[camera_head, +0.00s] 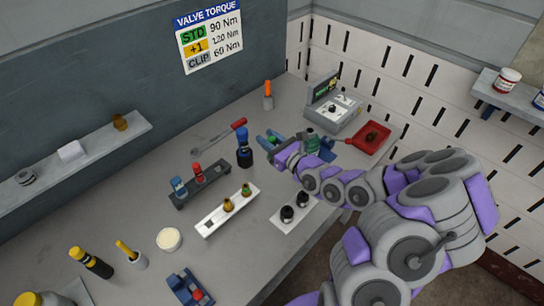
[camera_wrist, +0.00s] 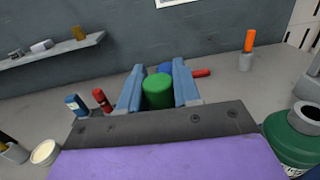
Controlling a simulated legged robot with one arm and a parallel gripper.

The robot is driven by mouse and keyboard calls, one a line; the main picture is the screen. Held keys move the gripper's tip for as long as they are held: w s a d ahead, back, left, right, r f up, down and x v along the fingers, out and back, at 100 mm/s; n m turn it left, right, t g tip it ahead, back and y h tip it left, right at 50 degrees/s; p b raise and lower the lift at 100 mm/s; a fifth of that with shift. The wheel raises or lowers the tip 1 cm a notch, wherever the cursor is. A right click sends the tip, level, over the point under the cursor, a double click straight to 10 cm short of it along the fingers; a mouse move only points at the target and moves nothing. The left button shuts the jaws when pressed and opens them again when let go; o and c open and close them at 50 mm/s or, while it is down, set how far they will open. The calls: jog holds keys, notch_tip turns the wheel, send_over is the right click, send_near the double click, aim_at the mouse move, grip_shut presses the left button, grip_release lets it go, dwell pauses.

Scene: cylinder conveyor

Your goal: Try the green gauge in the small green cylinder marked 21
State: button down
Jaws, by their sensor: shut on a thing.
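My gripper (camera_head: 269,141) is over the far part of the bench. In the wrist view its two blue fingers (camera_wrist: 158,88) are shut on the green gauge, whose round green top (camera_wrist: 158,92) shows between them. The gauge's lower end is hidden. A dark green cylinder (camera_wrist: 300,142) with an open dark top and a pale band stands to the right in the wrist view, apart from the fingers. In the head view a green cylinder (camera_head: 312,142) shows just behind my wrist. I cannot read a number on it.
A dark rack (camera_head: 213,181) holds the blue gauge (camera_head: 178,186) and red gauge (camera_head: 198,172). A white rack (camera_head: 209,227) stands nearer. A blue-topped bottle (camera_head: 244,156), grey instrument box (camera_head: 346,117) and red tray (camera_head: 359,142) surround the gripper. The front bench is partly clear.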

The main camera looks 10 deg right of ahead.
jog(key=shift+r+p, duration=1.1)
jog(key=shift+r, duration=0.5)
